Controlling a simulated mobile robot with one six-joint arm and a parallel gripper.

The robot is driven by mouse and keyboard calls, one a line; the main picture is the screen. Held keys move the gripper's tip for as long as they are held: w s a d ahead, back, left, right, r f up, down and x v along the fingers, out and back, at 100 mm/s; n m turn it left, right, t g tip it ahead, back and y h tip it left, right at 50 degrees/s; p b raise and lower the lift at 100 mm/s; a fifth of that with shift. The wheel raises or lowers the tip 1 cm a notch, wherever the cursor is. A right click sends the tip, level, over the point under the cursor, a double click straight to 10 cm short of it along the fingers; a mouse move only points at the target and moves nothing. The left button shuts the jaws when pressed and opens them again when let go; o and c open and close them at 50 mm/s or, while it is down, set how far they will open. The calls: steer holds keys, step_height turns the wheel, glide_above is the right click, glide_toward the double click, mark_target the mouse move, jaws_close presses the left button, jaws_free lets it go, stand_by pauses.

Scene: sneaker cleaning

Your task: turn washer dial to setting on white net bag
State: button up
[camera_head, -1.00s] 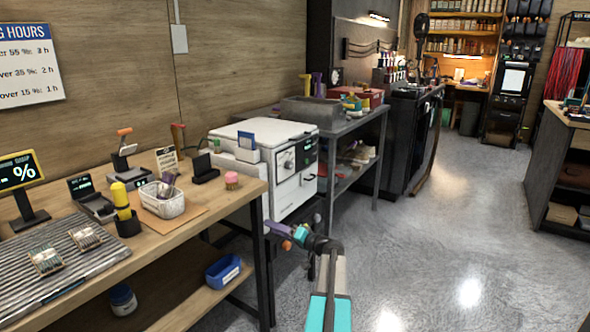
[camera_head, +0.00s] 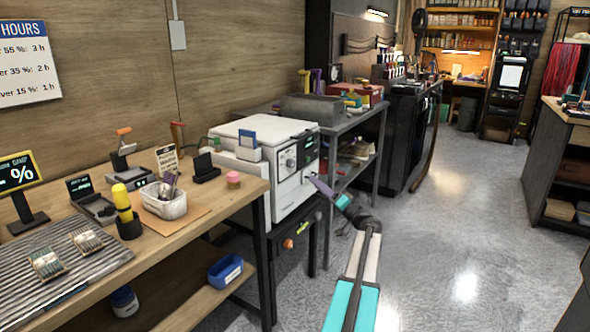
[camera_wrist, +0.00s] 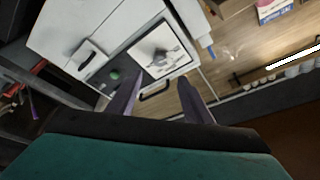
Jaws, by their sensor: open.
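The washer (camera_head: 262,150) is a white box on a stand beside the workbench. Its dial (camera_head: 289,160) sits on the front panel; in the wrist view the dial (camera_wrist: 161,58) is a grey knob on a pale square plate with small marks, too small to read. My gripper (camera_head: 313,181) is open and empty, in front of the washer front, apart from the dial. In the wrist view its two purple fingers (camera_wrist: 157,92) are spread, with the dial beyond and between them.
A green button (camera_wrist: 115,75) and a black handle (camera_wrist: 154,91) are near the dial. The wooden workbench (camera_head: 215,205) with a white basket (camera_head: 164,205) stands left. A grey metal table (camera_head: 350,122) stands behind the washer. The floor (camera_head: 450,220) to the right is clear.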

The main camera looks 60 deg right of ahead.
mark_target(293, 164)
steer(key=x, duration=1.3)
steer(key=shift+w+d, duration=0.1)
steer(key=shift+w, duration=0.15)
steer(key=c, duration=1)
steer(key=shift+a+f, duration=0.1)
steer(key=shift+a, duration=0.4)
steer(key=shift+c, duration=0.3)
steer(key=shift+d, duration=0.25)
steer(key=shift+d+r+m, duration=0.2)
steer(key=shift+r+m, duration=0.1)
